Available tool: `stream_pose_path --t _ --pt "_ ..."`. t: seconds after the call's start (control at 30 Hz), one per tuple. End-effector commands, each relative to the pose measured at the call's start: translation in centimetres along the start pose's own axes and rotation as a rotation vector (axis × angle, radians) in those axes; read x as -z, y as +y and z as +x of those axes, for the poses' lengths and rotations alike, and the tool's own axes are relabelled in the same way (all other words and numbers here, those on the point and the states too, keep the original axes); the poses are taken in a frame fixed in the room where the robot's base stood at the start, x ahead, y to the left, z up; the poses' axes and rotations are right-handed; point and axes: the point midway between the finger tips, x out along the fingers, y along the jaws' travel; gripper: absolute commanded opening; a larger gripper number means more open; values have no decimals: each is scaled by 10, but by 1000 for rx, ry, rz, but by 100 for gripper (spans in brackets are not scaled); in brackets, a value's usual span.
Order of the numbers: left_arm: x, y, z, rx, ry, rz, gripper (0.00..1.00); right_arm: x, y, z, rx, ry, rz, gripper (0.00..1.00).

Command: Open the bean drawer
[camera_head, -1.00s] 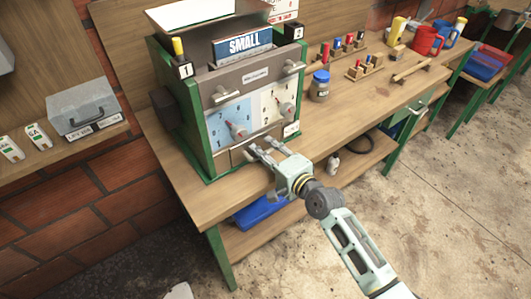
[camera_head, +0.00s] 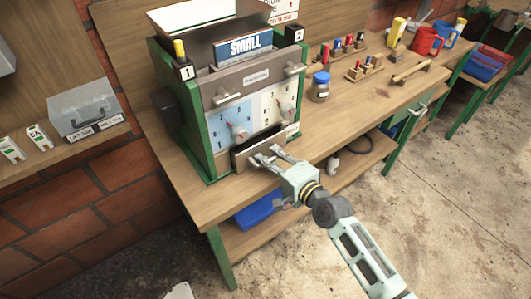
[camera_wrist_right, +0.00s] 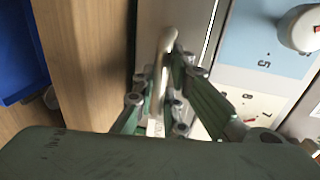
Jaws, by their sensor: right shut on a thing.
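The bean drawer (camera_head: 243,150) is at the bottom of the green machine's front in the head view. It stands out a little from the front. My right gripper (camera_head: 268,157) is at the drawer's front, shut on its handle. In the right wrist view the gripper (camera_wrist_right: 167,97) has its fingers on both sides of the pale drawer handle (camera_wrist_right: 166,48). The inside of the drawer is mostly hidden. My left gripper is not in view.
The machine (camera_head: 200,130) has two dials above the drawer and a "SMALL" sign (camera_head: 243,45). A jar with a blue lid (camera_head: 320,87) stands to its right on the wooden bench (camera_head: 215,200). A blue bin (camera_head: 257,211) sits below. The bench edge in front of the drawer is clear.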

Motion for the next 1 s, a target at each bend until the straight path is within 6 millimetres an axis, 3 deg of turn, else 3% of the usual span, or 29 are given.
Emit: stream_pose_path --t 0.1,0.3,0.63,0.67,0.8,0.87,1.0 --pt "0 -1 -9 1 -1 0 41 1 9 -32 -11 2 4 0" --pt "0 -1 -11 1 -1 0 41 1 15 -61 -9 1 6 0" --pt "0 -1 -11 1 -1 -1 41 1 15 -63 -6 1 6 0" --pt "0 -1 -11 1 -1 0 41 1 15 -63 -7 1 6 13" --pt "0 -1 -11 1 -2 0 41 1 14 -63 -6 1 5 25" --pt "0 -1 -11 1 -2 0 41 1 14 -63 -6 1 4 30" --pt "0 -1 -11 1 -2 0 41 0 14 -63 -5 1 3 30"
